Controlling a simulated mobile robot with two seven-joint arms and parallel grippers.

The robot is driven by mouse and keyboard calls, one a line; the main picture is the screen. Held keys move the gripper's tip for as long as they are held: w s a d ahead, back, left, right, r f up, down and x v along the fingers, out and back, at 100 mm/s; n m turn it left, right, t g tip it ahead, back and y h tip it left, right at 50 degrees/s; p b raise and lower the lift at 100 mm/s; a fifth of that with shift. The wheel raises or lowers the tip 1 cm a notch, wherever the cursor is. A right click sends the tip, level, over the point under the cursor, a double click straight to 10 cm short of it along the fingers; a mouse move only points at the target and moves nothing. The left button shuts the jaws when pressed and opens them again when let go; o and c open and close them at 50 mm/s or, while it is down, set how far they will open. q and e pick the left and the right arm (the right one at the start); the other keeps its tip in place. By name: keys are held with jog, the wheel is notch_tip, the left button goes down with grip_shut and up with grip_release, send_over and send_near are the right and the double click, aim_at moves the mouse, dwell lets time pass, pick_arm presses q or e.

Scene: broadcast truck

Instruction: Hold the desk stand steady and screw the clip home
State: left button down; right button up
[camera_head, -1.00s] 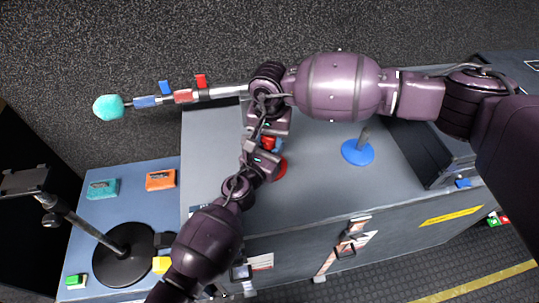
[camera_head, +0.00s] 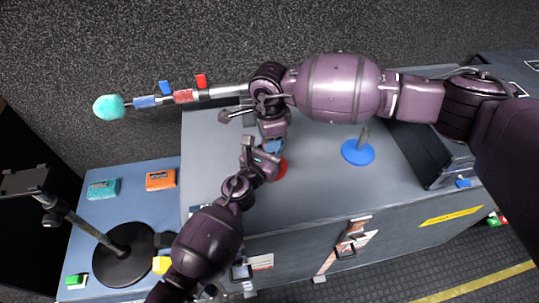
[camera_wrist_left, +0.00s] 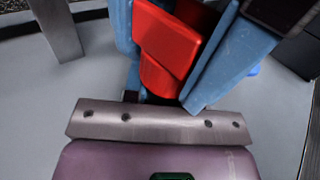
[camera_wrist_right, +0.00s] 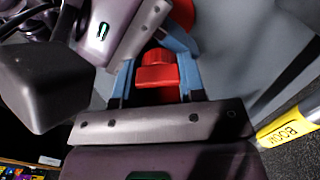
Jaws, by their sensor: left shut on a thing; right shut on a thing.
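The red desk stand's round base (camera_head: 281,168) shows on the grey top, partly hidden by my arms. My left gripper (camera_head: 272,163) comes in from the lower left and is shut on the stand; red shows between its blue fingers in the left wrist view (camera_wrist_left: 165,45). My right gripper (camera_head: 273,147) points down just above it, shut on the red clip (camera_wrist_right: 157,75). In the right wrist view the left gripper is close beside the clip, with more red of the stand (camera_wrist_right: 183,14) beyond it. The joint between clip and stand is hidden.
A blue stand (camera_head: 358,153) is to the right on the grey top, near a dark monitor-like case (camera_head: 435,160). A boom pole with a teal ball (camera_head: 108,107) extends left behind. A blue side table (camera_head: 145,205) holds orange and teal boxes and a black round-based stand.

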jog(key=shift+m, duration=0.5)
jog(key=o, duration=1)
